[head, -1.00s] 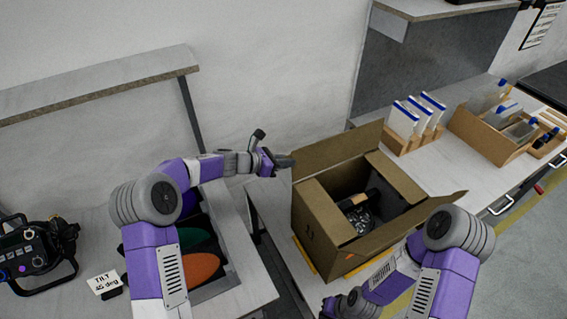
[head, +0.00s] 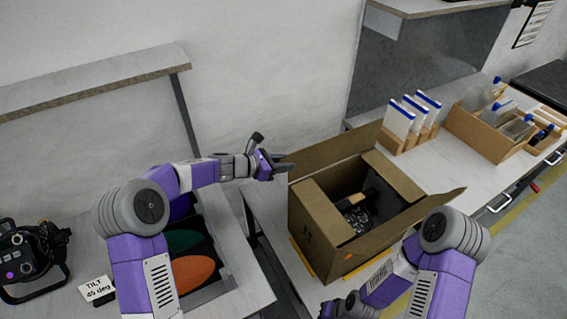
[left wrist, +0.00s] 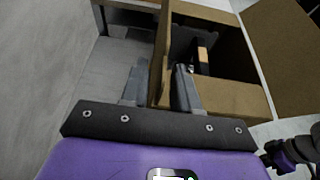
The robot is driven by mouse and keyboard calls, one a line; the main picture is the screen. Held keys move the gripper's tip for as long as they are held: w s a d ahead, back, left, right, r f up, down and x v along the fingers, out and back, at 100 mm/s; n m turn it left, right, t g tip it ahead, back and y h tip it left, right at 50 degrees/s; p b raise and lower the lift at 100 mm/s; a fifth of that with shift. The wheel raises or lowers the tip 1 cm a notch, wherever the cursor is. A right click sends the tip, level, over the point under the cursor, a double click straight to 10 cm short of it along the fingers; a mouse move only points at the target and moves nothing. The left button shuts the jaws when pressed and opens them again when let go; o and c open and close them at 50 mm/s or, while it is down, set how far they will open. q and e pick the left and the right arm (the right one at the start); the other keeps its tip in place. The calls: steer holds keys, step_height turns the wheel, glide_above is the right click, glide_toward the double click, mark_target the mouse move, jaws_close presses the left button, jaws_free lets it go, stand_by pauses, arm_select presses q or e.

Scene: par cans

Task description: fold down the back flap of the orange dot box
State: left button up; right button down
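The open cardboard box (head: 315,225) stands on the table, with an orange dot (head: 348,256) on its near face. Its back flap (head: 335,152) stands up, tilted. A dark lamp (head: 357,217) lies inside. My left gripper (head: 284,167) is beside the left end of the back flap. In the left wrist view its two fingers (left wrist: 161,88) are apart, and a cardboard panel (left wrist: 163,50) seen edge-on runs between them; contact cannot be told. My right gripper (head: 335,308) is low at the bottom edge, in front of the box; its fingers are not clear.
The box's front flap (head: 405,225) leans outward near my right arm. Behind the box are a rack of white panels (head: 398,122) and a cardboard tray (head: 470,132). A case with coloured discs (head: 192,272) is at the left. White tabletop (head: 425,168) is clear right of the box.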

arm_select(q)
steer(key=v, duration=0.7)
steer(key=shift+a+p, duration=0.2)
steer(key=shift+p, duration=0.2)
steer(key=shift+s+r, duration=0.1)
steer(key=shift+s, duration=0.05)
